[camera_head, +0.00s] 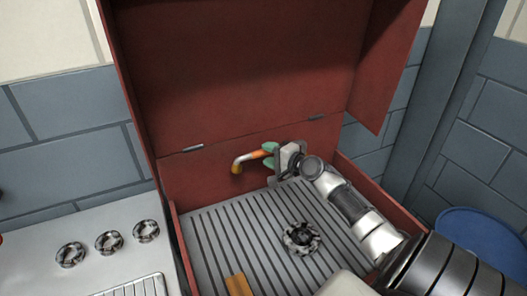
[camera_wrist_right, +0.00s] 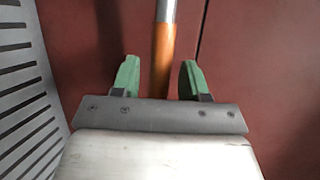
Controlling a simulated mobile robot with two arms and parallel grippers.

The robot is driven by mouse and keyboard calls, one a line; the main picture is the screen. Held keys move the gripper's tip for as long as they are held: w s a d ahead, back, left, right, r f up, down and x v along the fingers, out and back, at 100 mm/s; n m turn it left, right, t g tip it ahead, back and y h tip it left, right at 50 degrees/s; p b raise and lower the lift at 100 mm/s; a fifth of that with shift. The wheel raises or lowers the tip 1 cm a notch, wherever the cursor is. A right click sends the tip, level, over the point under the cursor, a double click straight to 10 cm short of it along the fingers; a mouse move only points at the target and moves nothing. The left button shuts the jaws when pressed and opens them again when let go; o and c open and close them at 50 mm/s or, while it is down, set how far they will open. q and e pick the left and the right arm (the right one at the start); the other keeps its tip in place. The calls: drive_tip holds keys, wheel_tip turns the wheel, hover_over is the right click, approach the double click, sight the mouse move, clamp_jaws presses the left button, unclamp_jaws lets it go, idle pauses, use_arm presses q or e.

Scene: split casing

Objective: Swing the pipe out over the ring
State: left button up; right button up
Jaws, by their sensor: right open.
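The pipe (camera_head: 244,158) sticks out from the back wall of the red casing, silver with an orange sleeve and a yellow-orange end. The patterned black-and-white ring (camera_head: 301,237) lies on the slatted floor, to the right and in front of the pipe. My right gripper (camera_head: 269,155) is at the pipe's orange part, its green fingers open. In the right wrist view the pipe (camera_wrist_right: 163,55) runs between the open fingers of my right gripper (camera_wrist_right: 159,78), with a gap visible on each side. My left gripper is not in view.
The red casing (camera_head: 240,75) has a raised lid and low side walls around the grey slatted floor (camera_head: 225,235). A yellow-orange block (camera_head: 238,285) lies at the front. A blue round object (camera_head: 485,235) is at right.

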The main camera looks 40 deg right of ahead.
drive_tip(key=shift+w+a+f, duration=0.1)
drive_tip(key=shift+w, duration=0.55)
drive_tip(key=shift+w+a+f, duration=0.1)
drive_tip(key=shift+w, duration=0.5)
clamp_jaws()
